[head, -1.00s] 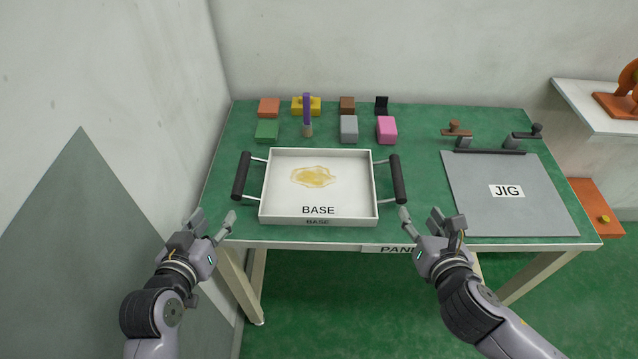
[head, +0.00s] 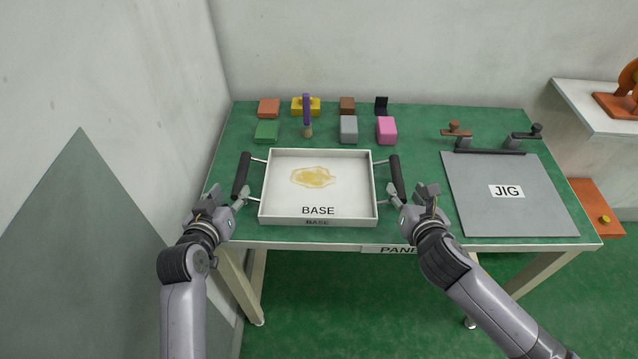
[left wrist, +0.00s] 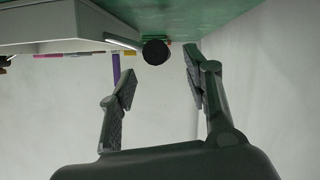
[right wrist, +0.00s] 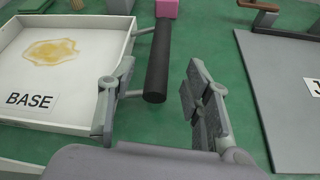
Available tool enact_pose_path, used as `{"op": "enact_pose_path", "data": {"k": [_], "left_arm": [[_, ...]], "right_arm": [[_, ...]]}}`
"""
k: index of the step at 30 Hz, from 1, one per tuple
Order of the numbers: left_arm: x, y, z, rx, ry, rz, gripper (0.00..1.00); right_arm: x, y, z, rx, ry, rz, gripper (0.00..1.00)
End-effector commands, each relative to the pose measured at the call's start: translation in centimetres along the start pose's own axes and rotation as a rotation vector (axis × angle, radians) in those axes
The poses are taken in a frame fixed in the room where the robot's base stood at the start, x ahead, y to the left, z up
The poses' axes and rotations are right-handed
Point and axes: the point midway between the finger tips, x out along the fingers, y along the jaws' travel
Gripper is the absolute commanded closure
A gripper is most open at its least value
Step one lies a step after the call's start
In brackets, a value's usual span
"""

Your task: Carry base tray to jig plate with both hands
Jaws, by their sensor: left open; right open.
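The white base tray (head: 318,221) sits on the green table, with a yellowish patch inside and a BASE label. It has a black handle on each side, the left handle (head: 241,176) and the right handle (head: 397,176). The grey jig plate (head: 510,212) lies flat at the table's right. My left gripper (head: 228,194) is open at the near end of the left handle; in the left wrist view the handle's end (left wrist: 155,52) shows beyond and between the fingers. My right gripper (head: 408,194) is open; in the right wrist view the right handle (right wrist: 158,65) lies between and ahead of its fingers.
Several coloured blocks, including a pink one (head: 386,130) and a green one (head: 266,132), stand behind the tray. A purple-handled brush (head: 307,112) stands among them. Clamps (head: 457,133) line the jig's back edge. A wall is close on the left.

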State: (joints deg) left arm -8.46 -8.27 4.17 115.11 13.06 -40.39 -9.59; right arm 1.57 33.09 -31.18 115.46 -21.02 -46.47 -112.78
Motion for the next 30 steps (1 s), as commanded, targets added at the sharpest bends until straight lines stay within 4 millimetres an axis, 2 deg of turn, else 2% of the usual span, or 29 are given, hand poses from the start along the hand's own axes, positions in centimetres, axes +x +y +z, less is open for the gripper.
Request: {"op": "enact_pose_path", "data": {"k": [1,6,12,18,26,30], "left_arm": [[1.1,0.0,0.0,-0.002,-0.001,0.001,0.55],[4.3,0.0,0.0,-0.001,-0.001,0.0,0.55],[6.7,0.0,0.0,-0.002,-0.002,0.0,0.55],[7.6,0.0,0.0,-0.001,0.0,0.0,0.55],[7.6,0.0,0.0,-0.001,-0.001,0.0,0.55],[7.6,0.0,0.0,-0.001,-0.001,0.0,0.64]], "right_arm": [[1.1,0.0,0.1,0.003,-0.001,-0.001,0.55],[4.3,0.0,0.1,0.003,-0.001,-0.001,0.55],[6.7,0.0,0.0,0.002,0.0,-0.001,0.55],[7.6,0.0,0.0,0.001,0.0,0.0,0.55],[7.6,0.0,0.0,0.0,0.0,0.0,0.55],[7.6,0.0,0.0,0.0,0.0,0.0,0.64]]}}
